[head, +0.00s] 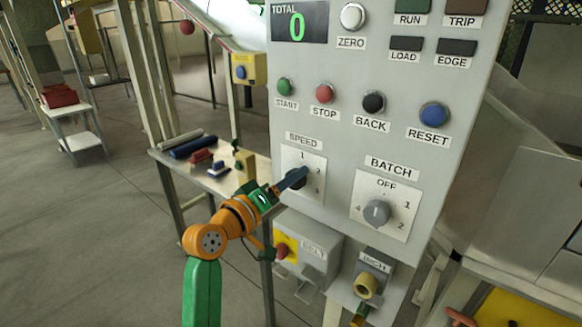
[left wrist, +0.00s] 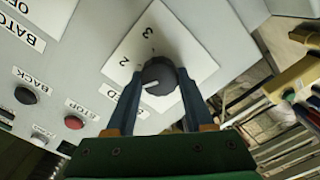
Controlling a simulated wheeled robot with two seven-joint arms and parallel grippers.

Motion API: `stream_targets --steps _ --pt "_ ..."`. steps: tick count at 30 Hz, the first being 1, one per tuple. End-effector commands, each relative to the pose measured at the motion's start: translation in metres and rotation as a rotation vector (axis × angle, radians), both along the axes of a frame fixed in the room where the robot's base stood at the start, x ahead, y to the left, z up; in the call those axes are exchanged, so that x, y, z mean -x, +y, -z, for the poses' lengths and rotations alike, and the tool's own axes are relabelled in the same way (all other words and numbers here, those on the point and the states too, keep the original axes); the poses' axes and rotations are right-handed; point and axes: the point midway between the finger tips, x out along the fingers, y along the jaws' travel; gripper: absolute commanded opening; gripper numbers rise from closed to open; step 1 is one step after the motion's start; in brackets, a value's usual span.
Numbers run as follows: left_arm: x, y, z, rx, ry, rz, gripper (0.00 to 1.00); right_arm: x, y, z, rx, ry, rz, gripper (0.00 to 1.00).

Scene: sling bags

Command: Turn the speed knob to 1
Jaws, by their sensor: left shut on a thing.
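The speed knob (head: 297,181) is dark and sits on a white plate (head: 315,190) under the SPEED label, with 1 at the top and 2 and 3 down the right side. My left gripper (head: 299,178) is at the knob and partly covers it. In the left wrist view, its two blue fingers (left wrist: 160,88) are shut on opposite sides of the speed knob (left wrist: 160,72). The knob's white line points left and slightly down, below the 2. The 1 is hidden there, so the exact setting is unclear. My right gripper is not in view.
The batch knob (head: 376,213) is to the right on the same grey panel (head: 340,140). Several coloured buttons are above. A belt box with a red button (head: 281,251) and an INCH control (head: 367,286) are below. A side table (head: 215,180) with small items stands left.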

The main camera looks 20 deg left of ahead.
Motion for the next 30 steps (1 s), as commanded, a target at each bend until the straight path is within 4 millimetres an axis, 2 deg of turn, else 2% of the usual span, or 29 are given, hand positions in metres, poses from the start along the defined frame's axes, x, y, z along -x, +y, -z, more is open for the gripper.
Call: stream_targets --steps 1,3,12,21,30 --pt "0.000 0.000 -0.005 0.036 0.018 0.001 0.00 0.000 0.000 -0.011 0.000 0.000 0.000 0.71" --pt "0.000 0.000 -0.004 0.095 0.039 0.000 0.00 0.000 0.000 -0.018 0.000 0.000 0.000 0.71" --pt "0.000 0.001 -0.002 0.304 0.113 0.000 0.00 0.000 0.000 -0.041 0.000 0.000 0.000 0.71" --pt "0.000 0.001 0.001 0.422 0.154 -0.001 0.00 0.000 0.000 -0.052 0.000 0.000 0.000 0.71" --pt "0.000 0.001 0.002 0.454 0.166 0.000 0.00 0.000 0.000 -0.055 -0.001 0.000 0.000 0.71"
